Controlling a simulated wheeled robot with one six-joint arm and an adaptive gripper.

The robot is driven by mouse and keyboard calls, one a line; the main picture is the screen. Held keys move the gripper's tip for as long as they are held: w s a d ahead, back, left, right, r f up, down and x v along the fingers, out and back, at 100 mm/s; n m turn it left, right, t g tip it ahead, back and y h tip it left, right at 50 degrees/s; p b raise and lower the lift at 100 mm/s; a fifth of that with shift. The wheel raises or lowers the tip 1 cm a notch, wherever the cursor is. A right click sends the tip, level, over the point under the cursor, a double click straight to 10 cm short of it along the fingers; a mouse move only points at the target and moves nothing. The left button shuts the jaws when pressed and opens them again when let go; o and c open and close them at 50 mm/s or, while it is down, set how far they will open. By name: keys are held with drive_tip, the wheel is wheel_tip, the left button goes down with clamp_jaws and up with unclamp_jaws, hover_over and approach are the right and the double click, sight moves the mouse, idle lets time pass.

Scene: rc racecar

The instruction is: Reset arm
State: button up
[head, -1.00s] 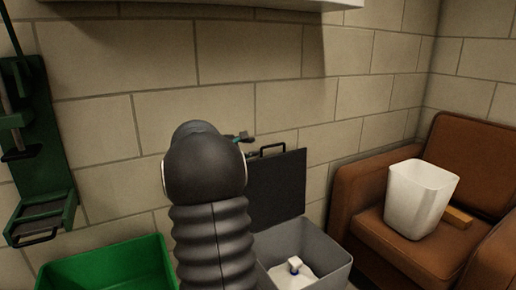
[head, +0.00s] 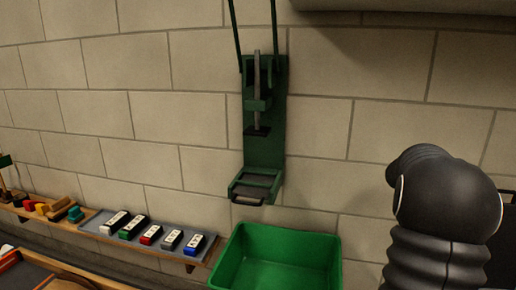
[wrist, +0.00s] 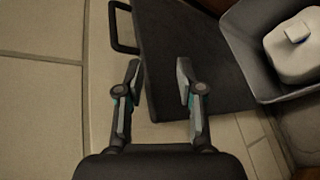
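My gripper (wrist: 159,80) shows in the wrist view with its two fingers spread apart and nothing between them. It is in front of a dark flat panel (wrist: 205,50) with a black handle. In the head view my black arm (head: 440,215) stands at the right edge, and the gripper itself is hidden behind it or out of the picture.
A grey bin (wrist: 247,45) with a white jug (wrist: 296,50) inside is at the wrist view's upper right. In the head view, a green bin (head: 232,262) stands below a green wall-mounted press (head: 265,150). A shelf (head: 185,258) with several coloured blocks (head: 151,234) is at left.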

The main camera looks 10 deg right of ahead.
drive_tip(key=s+a+f+m+t+y, duration=0.1)
drive_tip(key=s+a+f+m+y, duration=0.15)
drive_tip(key=a, duration=0.55)
drive_tip(key=s+a+f+m+y, duration=0.1)
drive_tip(key=a+f+y, duration=0.15)
drive_tip(key=a, duration=0.55)
drive_tip(key=s+a+f+m+t+y, duration=0.1)
drive_tip(key=s+a+f+m+y, duration=0.15)
drive_tip(key=a, duration=0.55)
drive_tip(key=s+a+r+n+t+y, duration=0.1)
drive_tip(key=s+a+t+y, duration=0.1)
drive_tip(key=a, duration=1.2)
drive_tip(key=s+a+r+n+t+y, duration=0.1)
drive_tip(key=s+a+t+y, duration=0.2)
drive_tip(key=s+a, duration=0.4)
drive_tip(key=a+t, duration=0.1)
drive_tip(key=a, duration=0.7)
drive_tip(key=shift+a+r, duration=0.3)
drive_tip(key=shift+r, duration=0.05)
drive_tip(key=shift+d+y, duration=0.15)
drive_tip(key=shift+y, duration=0.1)
